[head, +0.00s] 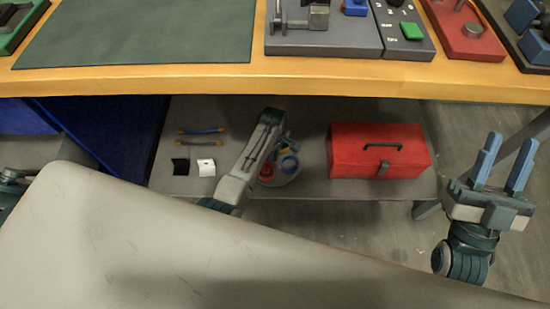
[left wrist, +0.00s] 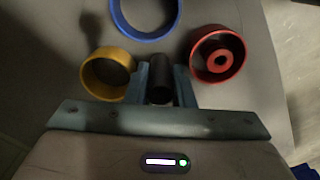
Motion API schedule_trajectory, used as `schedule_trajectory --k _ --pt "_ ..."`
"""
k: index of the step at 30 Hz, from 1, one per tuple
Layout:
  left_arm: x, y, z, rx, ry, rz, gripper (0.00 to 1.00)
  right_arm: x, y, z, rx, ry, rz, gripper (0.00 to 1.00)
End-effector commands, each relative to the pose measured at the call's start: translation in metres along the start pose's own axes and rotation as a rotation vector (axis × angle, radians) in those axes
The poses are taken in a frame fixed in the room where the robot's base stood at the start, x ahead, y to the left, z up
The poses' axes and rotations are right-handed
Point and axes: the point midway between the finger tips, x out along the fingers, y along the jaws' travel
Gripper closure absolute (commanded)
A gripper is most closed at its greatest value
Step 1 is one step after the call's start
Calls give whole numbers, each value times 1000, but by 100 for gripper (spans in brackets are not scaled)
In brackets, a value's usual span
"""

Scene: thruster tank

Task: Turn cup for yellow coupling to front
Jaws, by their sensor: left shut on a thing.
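A grey round turntable (head: 287,180) stands on the lower shelf and carries coloured ring-shaped cups. In the left wrist view, the yellow cup (left wrist: 86,76) is left of my fingers, the blue cup (left wrist: 147,37) is beyond them, and the red cup (left wrist: 217,54) is at the right with a red ring-like piece inside. The yellow cup looks empty. In the head view, I cannot clearly make out the yellow cup behind my arm. My left gripper (left wrist: 163,85) is shut on a dark upright post (left wrist: 160,79) between the cups. My right gripper (head: 508,158) is open and empty.
A red toolbox (head: 380,158) stands right of the turntable on the lower shelf (head: 225,120). A black piece (head: 181,167), a white piece (head: 206,167) and two cable-like pieces (head: 201,131) lie to the left. The wooden table edge (head: 170,80) runs above.

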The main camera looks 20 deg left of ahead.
Motion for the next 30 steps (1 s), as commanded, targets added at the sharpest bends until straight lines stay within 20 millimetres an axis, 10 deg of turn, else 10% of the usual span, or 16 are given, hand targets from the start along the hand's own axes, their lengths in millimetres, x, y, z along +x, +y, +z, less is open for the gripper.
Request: schedule_trajectory --k 30 --pt "-2 0 0 -291 0 -1 98 15 1 -13 0 0 0 64"
